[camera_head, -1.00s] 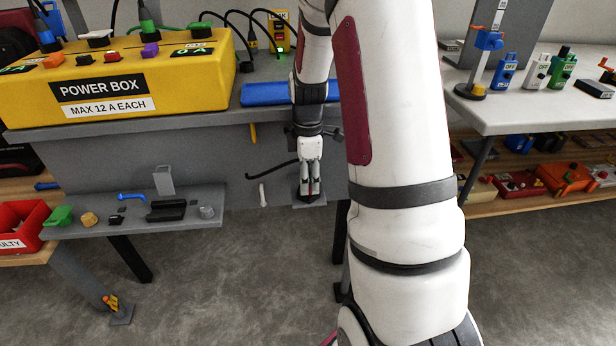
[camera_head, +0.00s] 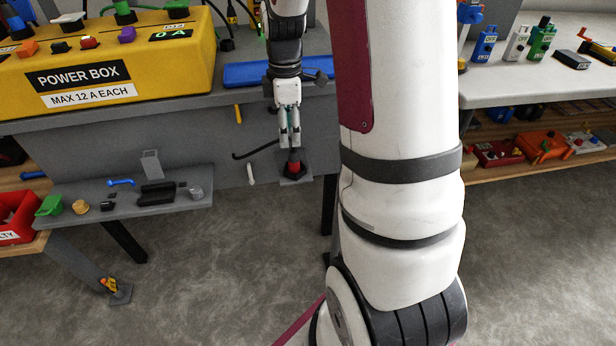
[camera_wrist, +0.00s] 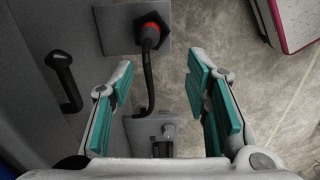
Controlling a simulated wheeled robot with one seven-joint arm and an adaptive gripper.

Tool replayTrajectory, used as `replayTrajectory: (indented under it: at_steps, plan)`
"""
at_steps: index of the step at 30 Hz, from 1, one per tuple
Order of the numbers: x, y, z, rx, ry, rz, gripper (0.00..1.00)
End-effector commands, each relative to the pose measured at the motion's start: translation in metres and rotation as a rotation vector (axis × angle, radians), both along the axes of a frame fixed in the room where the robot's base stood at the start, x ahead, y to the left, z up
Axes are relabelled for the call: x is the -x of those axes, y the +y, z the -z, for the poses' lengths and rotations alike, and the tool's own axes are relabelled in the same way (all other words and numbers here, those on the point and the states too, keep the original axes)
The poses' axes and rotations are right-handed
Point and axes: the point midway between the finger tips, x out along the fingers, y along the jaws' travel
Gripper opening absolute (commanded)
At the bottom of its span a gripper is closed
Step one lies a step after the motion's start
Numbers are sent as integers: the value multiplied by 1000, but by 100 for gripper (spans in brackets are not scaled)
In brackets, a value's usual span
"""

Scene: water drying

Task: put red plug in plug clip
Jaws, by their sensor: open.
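The red plug (camera_head: 294,163) shows as a red band with a black body, low in front of the bench in the head view. It sits at a small grey plate (camera_head: 296,180), which I take for the plug clip. In the wrist view the plug (camera_wrist: 150,30) is on the grey plate (camera_wrist: 115,38), with a black cable curving away from it. My gripper (camera_head: 290,142) is just above the plug. In the wrist view my gripper (camera_wrist: 158,70) has its green-padded fingers spread wide and empty, apart from the plug. The plug's seating depth is hidden.
The yellow power box (camera_head: 110,60) stands on the bench at left, with a blue bar (camera_head: 250,75) beside it. A grey shelf (camera_head: 130,203) with small parts is lower left. A black hook (camera_wrist: 66,80) sits left of the fingers. A white table (camera_head: 530,95) is at right.

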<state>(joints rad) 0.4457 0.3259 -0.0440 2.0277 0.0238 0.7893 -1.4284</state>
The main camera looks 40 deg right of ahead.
Motion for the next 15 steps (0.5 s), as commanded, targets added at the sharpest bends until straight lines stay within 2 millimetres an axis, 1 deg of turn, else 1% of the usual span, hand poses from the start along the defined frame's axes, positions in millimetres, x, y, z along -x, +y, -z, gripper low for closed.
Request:
replayTrajectory:
  at_steps: [1,2,3,5,6,8,9,11,12,14,15]
  plan:
    - [5,13,-15,0,-7,25,43]
    - [9,22,-24,0,-10,49,43]
    - [17,35,-38,-1,-13,88,43]
    - [31,57,-57,-4,-16,152,43]
    - [42,70,-69,-7,-17,195,43]
    - [59,90,-85,-9,-17,260,43]
    - [71,102,-95,-11,-17,303,43]
    - [91,119,-107,-13,-18,367,43]
    - [105,130,-114,-14,-17,411,43]
    - [127,145,-123,-16,-17,475,43]
    - [141,154,-128,-16,-17,517,43]
